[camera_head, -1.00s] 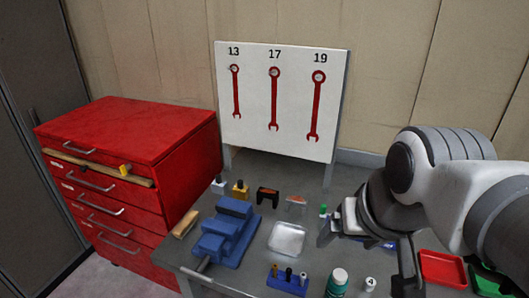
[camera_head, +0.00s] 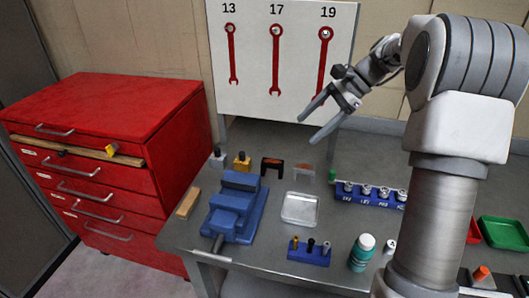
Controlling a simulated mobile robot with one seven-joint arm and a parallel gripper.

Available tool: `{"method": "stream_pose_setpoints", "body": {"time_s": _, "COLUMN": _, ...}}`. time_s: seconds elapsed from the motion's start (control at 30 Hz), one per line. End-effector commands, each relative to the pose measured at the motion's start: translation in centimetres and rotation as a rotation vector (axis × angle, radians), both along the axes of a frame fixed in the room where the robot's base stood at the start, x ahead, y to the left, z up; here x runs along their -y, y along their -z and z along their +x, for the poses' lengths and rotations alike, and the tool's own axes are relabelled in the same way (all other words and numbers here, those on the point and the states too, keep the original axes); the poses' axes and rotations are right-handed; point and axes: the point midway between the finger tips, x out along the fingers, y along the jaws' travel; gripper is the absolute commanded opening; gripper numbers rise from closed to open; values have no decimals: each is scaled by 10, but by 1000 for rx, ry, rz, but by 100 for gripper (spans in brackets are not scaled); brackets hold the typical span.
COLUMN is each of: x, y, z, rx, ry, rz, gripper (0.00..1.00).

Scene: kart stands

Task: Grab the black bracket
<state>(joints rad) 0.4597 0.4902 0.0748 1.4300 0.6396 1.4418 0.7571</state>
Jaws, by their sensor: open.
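The black bracket (camera_head: 267,166) stands on the grey workbench toward its back, between a yellow block and a small orange-and-grey piece. It looks like a dark arch with its legs down. My gripper (camera_head: 310,121) is open and empty. Its two fingers point down and left in front of the white wrench board, above the bench and to the right of the bracket. Nothing hides the bracket.
A blue stepped vise (camera_head: 235,205) stands left of a clear tray (camera_head: 299,209). A blue socket rail (camera_head: 365,195) lies to the right. A red cabinet (camera_head: 110,130) is at left.

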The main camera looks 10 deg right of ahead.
Motion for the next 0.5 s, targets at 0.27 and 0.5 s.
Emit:
{"method": "stream_pose_setpoints", "body": {"time_s": 0.27, "x": 59, "y": 66, "z": 49, "rx": -173, "ry": 214, "rz": 276, "gripper": 82}}
{"method": "stream_pose_setpoints", "body": {"time_s": 0.5, "x": 88, "y": 94, "z": 62, "rx": -246, "ry": 299, "rz": 407, "gripper": 82}}
